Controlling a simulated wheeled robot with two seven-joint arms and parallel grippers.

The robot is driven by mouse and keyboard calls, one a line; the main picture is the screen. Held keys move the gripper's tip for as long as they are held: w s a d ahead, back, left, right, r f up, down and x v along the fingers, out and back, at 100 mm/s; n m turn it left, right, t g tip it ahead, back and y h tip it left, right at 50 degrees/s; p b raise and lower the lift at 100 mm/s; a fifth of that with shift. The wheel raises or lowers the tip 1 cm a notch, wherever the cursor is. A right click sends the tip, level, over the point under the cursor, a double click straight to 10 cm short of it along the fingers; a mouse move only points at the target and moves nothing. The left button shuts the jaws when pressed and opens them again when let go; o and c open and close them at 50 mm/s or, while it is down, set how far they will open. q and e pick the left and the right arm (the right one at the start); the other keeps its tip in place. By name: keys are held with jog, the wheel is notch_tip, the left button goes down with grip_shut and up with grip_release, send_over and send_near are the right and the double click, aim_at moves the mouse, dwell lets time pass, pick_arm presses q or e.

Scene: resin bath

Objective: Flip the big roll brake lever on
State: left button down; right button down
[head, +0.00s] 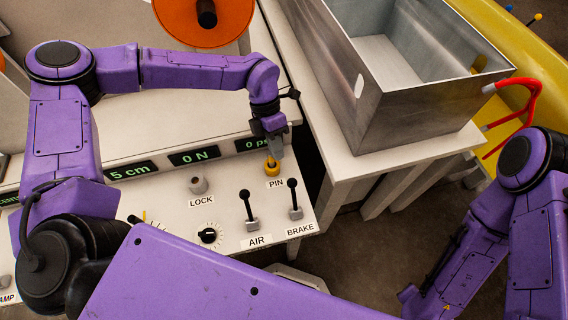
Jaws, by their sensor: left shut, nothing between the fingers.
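The brake lever (294,197) is a black-knobbed stick on a small grey base, at the right end of the white control panel (232,225), above the label BRAKE. Its stick stands up, leaning slightly toward the back. My left gripper (273,158) is shut and empty. It points down at the yellow pin knob (272,168) above the label PIN, behind and left of the brake lever. Whether it touches the knob I cannot tell. My right arm shows at the right edge; its gripper is not in view.
A similar air lever (248,207) stands left of the brake lever. A grey lock button (198,185) and a black dial (208,236) are farther left. An orange roll (181,22) is at the back. A metal bath (400,118) stands on a white table to the right.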

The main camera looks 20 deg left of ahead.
aim_at(294, 196)
pick_arm(q)
jog(key=s+d, duration=0.1)
jog(key=s+d+f+p, duration=0.1)
jog(key=s+d, duration=0.1)
jog(key=shift+s+d+f, duration=0.3)
